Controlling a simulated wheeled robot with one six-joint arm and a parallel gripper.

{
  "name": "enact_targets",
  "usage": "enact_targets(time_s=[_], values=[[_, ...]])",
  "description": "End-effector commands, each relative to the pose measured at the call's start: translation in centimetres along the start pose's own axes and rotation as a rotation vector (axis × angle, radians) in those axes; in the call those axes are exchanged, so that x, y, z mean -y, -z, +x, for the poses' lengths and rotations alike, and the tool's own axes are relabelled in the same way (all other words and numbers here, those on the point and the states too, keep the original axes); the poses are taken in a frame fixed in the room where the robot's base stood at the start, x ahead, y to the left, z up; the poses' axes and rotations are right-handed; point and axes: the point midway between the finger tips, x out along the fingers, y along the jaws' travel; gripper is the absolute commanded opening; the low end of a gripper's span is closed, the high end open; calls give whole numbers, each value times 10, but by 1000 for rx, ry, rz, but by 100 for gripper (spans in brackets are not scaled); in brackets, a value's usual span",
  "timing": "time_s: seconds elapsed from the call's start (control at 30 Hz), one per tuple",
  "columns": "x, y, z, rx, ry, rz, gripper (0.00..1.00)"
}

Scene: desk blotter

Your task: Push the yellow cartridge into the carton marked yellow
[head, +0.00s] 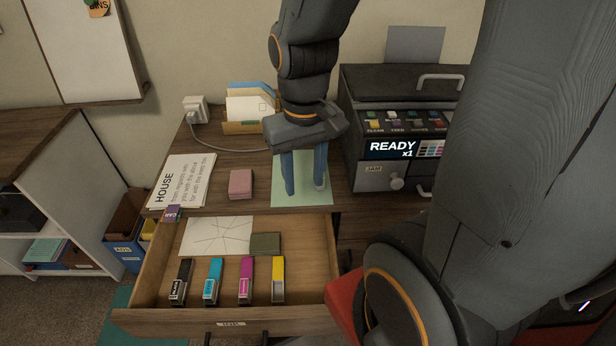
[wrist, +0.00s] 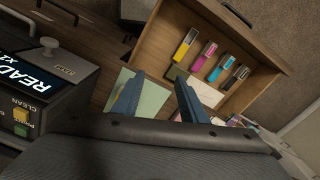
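The yellow cartridge (head: 278,278) lies in the open drawer, at the right end of a row with magenta, cyan and black ones. It also shows in the wrist view (wrist: 184,46). My gripper (head: 306,188) is over the pale green sheet on the desk, behind the drawer and apart from the cartridge. Its two blue fingers stand apart with nothing between them, also in the wrist view (wrist: 160,82). I cannot make out a carton marked yellow in either view.
The open drawer (head: 225,318) also holds a white sheet (head: 217,236) and a dark olive block (head: 265,243). A pink block (head: 241,183) and printed papers (head: 183,182) lie on the desk. The printer (head: 368,130), reading READY x1, stands at the right.

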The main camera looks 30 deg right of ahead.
Motion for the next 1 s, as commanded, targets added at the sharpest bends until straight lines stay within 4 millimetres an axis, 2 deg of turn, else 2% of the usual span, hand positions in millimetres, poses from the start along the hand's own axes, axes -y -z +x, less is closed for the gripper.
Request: enact_targets(time_s=[0.17,0.3,0.5,0.67,1.0], values=[[-25,40,11,5,-2,92,39],[-56,80,27,6,-3,192,39],[-93,116,50,5,-4,290,39],[-103,124,59,4,-5,317,39],[-102,122,90,5,-5,317,39]])
